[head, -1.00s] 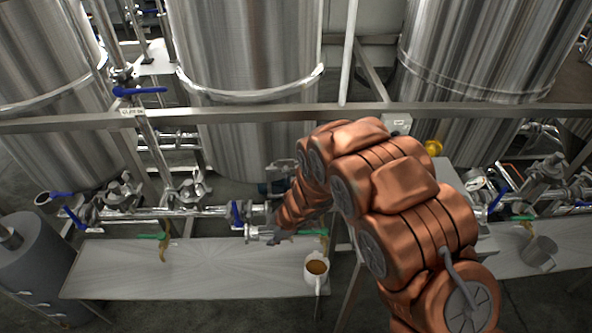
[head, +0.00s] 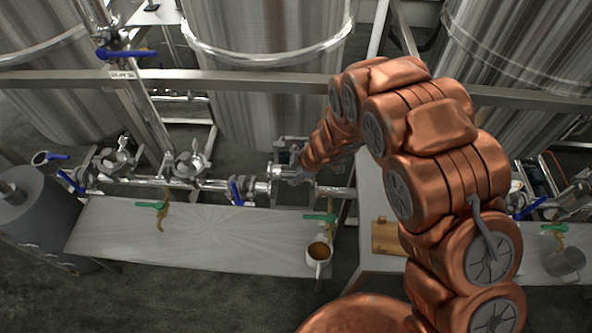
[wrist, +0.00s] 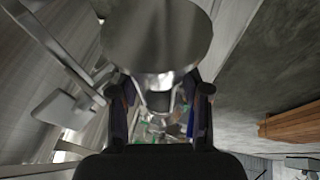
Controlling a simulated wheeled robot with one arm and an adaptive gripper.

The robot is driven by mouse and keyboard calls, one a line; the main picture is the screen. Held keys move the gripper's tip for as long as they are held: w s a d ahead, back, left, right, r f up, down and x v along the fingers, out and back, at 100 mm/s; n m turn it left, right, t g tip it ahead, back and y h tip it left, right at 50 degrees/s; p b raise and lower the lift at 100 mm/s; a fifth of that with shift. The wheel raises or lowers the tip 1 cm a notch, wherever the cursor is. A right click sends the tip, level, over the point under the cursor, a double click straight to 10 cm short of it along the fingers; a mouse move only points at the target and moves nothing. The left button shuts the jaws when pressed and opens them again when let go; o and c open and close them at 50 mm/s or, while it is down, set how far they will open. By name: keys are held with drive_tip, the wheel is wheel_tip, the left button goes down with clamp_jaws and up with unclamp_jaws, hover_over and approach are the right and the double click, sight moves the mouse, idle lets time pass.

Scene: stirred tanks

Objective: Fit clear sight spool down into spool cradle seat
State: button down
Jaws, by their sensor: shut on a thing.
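My gripper (head: 297,176) is at the end of the copper arm, by the right end of the pipe run in the head view. It is shut on a shiny part, which I take to be the clear sight spool (head: 277,172). In the wrist view, the spool's round grey end face (wrist: 155,32) fills the top centre, and the two dark fingers (wrist: 160,112) stand on either side below it. The spool cradle seat cannot be made out clearly; the arm and gripper cover part of that area. I cannot tell whether the spool touches the pipe.
A steel pipe run (head: 140,182) with blue-handled valves passes behind a grey bench (head: 190,235). A mug (head: 318,260) of brown liquid stands at the bench's right end. A wooden block (head: 388,237) lies to the right. A steel rail (head: 230,80) crosses before the tanks.

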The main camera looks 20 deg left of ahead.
drive_tip(key=shift+d+r, duration=0.1)
drive_tip(key=shift+f+b, duration=2.1)
drive_tip(key=shift+f, duration=0.8)
drive_tip(key=shift+p, duration=0.85)
drive_tip(key=shift+f+b, duration=1.45)
drive_tip(key=shift+f, duration=0.75)
drive_tip(key=shift+c, duration=2.3)
unclamp_jaws()
drive_tip(key=v, duration=1.2)
